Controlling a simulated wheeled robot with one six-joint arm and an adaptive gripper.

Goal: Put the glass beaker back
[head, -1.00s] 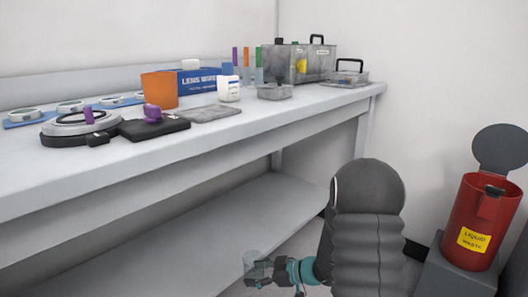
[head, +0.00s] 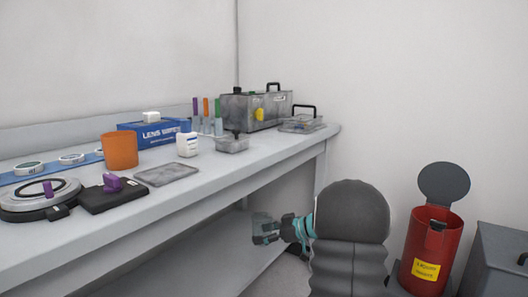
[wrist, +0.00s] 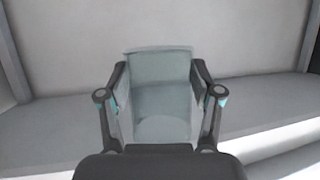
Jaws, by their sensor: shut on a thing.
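The glass beaker (wrist: 160,90) is clear and greyish, held upright as far as I can tell between the two fingers of my gripper (wrist: 160,105) in the wrist view. In the head view my gripper (head: 268,238) is shut on the beaker (head: 260,222), in front of the bench and below the level of its top. Part of the beaker's lower end is hidden behind the gripper body in the wrist view.
A red waste bin (head: 432,245) stands at right.

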